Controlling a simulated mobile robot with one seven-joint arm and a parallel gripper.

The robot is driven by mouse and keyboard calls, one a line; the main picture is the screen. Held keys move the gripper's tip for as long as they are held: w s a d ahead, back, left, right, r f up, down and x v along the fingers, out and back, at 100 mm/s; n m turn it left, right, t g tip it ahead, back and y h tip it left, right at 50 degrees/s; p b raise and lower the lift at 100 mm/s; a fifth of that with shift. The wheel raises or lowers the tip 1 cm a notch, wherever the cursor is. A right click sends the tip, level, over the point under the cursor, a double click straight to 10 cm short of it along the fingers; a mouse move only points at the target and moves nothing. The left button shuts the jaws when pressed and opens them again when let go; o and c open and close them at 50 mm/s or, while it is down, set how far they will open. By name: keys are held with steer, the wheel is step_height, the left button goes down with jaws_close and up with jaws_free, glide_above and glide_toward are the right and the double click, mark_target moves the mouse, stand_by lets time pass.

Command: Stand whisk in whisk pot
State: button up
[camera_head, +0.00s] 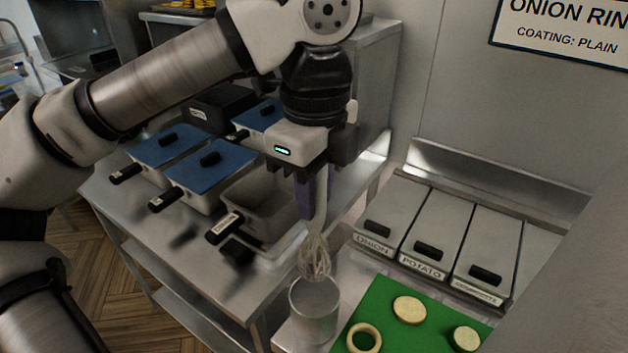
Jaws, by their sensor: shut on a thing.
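The whisk (316,255) hangs upright, wire end down, from my gripper (314,197). My gripper is shut on its pale handle. The whisk pot (315,318) is a grey metal cylinder standing at the front edge of the counter, left of the green board. The wires are just above the pot's open mouth and look roughly over its rim. Whether the lowest wires have entered the mouth is hard to tell from this angle. The pot's inside is mostly hidden.
A green board (384,306) with an onion ring (364,338) and pale discs (409,310) lies right of the pot. Lidded bins labelled onion and potato (428,246) stand behind it. An open pan (262,206) and blue-lidded pans (206,172) fill the left steel table.

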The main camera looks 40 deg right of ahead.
mark_target(315, 261)
steer(key=shift+f+b, duration=5.5)
steer(key=shift+f, duration=1.4)
steer(key=o, duration=1.1)
step_height(315, 261, up, 14)
steer(key=shift+f+p, duration=0.1)
steer(key=shift+p, duration=0.2)
